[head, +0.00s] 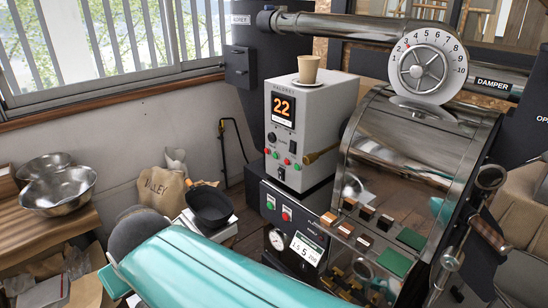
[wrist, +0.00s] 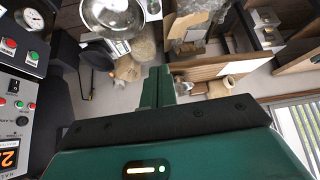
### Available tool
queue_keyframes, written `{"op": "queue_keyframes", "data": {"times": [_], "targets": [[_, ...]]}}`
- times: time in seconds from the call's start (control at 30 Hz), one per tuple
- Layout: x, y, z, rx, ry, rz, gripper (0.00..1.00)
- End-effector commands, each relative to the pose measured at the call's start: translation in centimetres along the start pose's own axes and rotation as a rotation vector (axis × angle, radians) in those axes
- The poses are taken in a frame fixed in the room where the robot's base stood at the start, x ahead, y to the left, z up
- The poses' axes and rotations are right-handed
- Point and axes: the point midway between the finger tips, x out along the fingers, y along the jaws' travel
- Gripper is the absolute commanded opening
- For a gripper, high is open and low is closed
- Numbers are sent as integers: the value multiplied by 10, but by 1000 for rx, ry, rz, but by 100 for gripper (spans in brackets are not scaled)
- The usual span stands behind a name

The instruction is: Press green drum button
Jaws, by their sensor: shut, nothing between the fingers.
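A green button (head: 270,201) sits on the dark lower front panel of the roaster, just left of a red button (head: 286,214). The small labels are too blurred to read as "drum". In the wrist view the same panel is at the upper left, with the green button (wrist: 33,56) beside the red one (wrist: 10,43). My gripper (wrist: 158,72) is shut and empty in the wrist view, its green fingers side by side. It is apart from the panel, which lies to its left. The fingertips do not show in the head view, where my teal arm crosses the bottom.
The white control box (head: 290,130) above has more green and red buttons and a "22" display; a paper cup (head: 308,69) stands on it. A black pan (head: 210,206) and sack (head: 162,190) stand left.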

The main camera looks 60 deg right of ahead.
Motion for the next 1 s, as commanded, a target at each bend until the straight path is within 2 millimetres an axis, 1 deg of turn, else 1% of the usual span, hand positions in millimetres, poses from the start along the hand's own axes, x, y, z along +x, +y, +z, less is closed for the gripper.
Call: {"op": "queue_keyframes", "data": {"times": [0.03,0.07,0.1,0.17,0.2,0.27,0.3,0.37,0.4,0.47,0.5,0.57,0.6,0.63,0.67,0.7,0.77,0.8,0.87,0.9,0.97,1.0], "targets": [[16,8,-19,34,30,21,0],[26,13,-31,55,57,31,0],[38,20,-48,82,95,42,0],[57,30,-71,124,152,55,0],[70,39,-86,151,190,62,0],[89,53,-107,196,249,69,0],[101,64,-120,226,289,73,0],[120,82,-137,276,349,76,0],[132,94,-148,309,391,77,0],[149,115,-162,364,455,77,0],[159,130,-171,402,500,77,0],[175,154,-181,462,568,77,0],[184,172,-186,505,615,78,0],[190,185,-190,538,653,79,0],[196,200,-193,570,690,80,0],[203,219,-195,616,742,83,0],[212,250,-196,686,822,90,0],[217,271,-195,735,877,95,0],[222,304,-191,809,966,109,0],[224,327,-186,860,1027,120,0],[224,362,-175,935,1122,143,0],[224,384,-166,982,1184,160,0]]}}
